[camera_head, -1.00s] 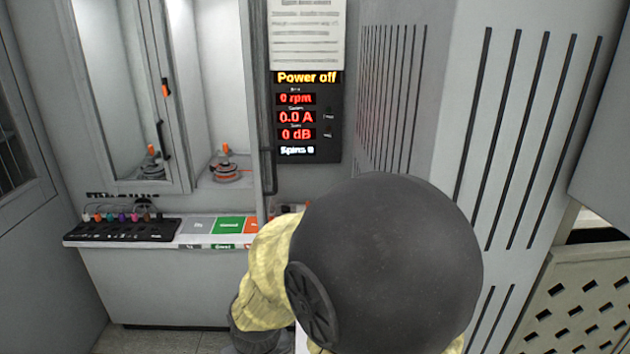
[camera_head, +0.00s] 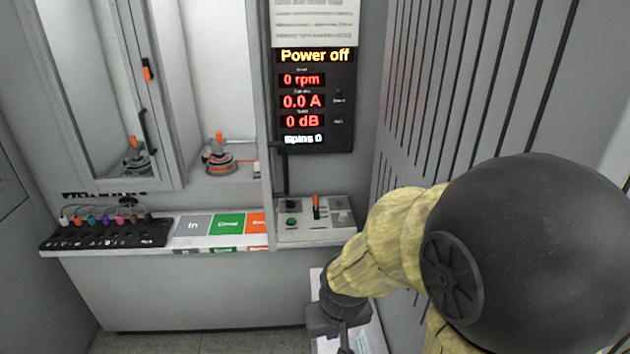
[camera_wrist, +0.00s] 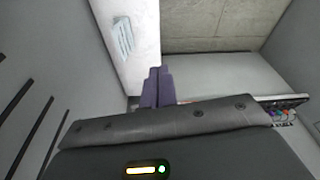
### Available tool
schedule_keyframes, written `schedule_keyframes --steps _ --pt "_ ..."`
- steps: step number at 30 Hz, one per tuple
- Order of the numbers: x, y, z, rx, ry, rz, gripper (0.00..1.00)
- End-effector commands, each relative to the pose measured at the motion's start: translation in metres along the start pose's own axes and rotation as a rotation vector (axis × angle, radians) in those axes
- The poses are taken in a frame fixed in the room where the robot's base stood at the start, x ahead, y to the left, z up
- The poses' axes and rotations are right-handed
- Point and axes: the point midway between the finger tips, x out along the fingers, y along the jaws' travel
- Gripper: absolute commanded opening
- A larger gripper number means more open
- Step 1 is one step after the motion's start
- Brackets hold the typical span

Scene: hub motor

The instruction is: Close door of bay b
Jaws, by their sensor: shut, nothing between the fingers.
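Two bays stand side by side in the head view. The left bay has a framed glass door (camera_head: 95,100) across its front, with an orange-tipped latch and a black handle. The right bay (camera_head: 188,80) is open, with a hub motor (camera_head: 219,158) on its floor. A narrow door (camera_head: 267,120) at that bay's right side stands open, almost edge-on, with a black handle (camera_head: 283,172). I cannot read which bay is b. My gripper is below the ledge in the head view, its tips cut off by the lower edge; in the wrist view its fingers (camera_wrist: 156,88) are shut and empty.
A ledge holds a black rack (camera_head: 105,232) of coloured plugs, In/Good/orange tiles (camera_head: 228,225) and a control box (camera_head: 315,218) with an orange lever. The display (camera_head: 315,95) reads Power off. A slatted panel (camera_head: 450,80) closes off the right side, close to my arm.

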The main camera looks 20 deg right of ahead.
Motion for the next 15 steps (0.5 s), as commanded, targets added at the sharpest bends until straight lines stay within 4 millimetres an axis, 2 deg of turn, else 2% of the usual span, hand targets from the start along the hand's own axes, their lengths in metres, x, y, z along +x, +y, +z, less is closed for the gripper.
schedule_keyframes --steps 11,15 --pt "0.0 0.0 0.0 0.001 0.001 0.0 0.0" --pt "0.002 0.004 -0.014 0.035 0.035 0.008 0.0"
